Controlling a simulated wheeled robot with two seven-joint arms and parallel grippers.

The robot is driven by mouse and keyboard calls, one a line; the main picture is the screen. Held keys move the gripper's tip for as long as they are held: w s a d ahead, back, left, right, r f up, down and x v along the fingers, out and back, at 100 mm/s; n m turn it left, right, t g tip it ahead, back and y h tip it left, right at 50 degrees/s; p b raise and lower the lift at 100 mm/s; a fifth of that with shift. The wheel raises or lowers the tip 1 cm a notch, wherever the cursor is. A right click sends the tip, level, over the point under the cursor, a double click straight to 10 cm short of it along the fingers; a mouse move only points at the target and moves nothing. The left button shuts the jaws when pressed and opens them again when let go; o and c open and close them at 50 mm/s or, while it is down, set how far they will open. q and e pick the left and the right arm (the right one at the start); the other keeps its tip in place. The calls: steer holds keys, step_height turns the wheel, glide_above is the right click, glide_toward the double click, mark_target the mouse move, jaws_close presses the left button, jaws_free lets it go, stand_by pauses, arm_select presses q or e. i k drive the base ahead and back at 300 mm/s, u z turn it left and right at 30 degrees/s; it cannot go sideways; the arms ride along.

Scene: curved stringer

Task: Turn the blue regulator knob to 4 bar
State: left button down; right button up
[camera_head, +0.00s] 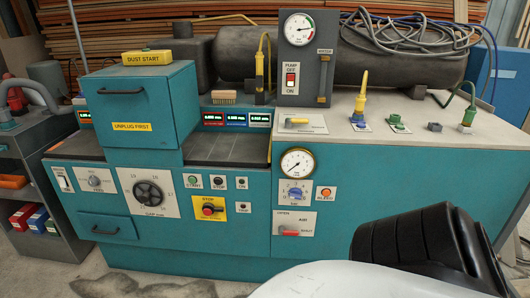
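The blue regulator knob (295,193) sits on a small white scale plate on the teal front panel, right of centre. The scale marks around it are too small to read. A round brass-rimmed gauge (297,163) is just above the knob, with a white face and a dark needle whose reading I cannot make out. Neither of my grippers shows. A black and white part of my own body fills the lower right, below and right of the knob, without covering it.
An orange button (326,193) is right of the knob. A plate with a red-tipped lever (290,232) is below it. A black handwheel (148,193) and a red knob on a yellow plate (208,209) are further left. Yellow and green connectors stand on the right worktop (345,108).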

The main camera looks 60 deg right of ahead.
mark_target(296, 193)
steer(key=z, duration=0.75)
steer(key=i, duration=1.05)
steer(key=z, duration=1.1)
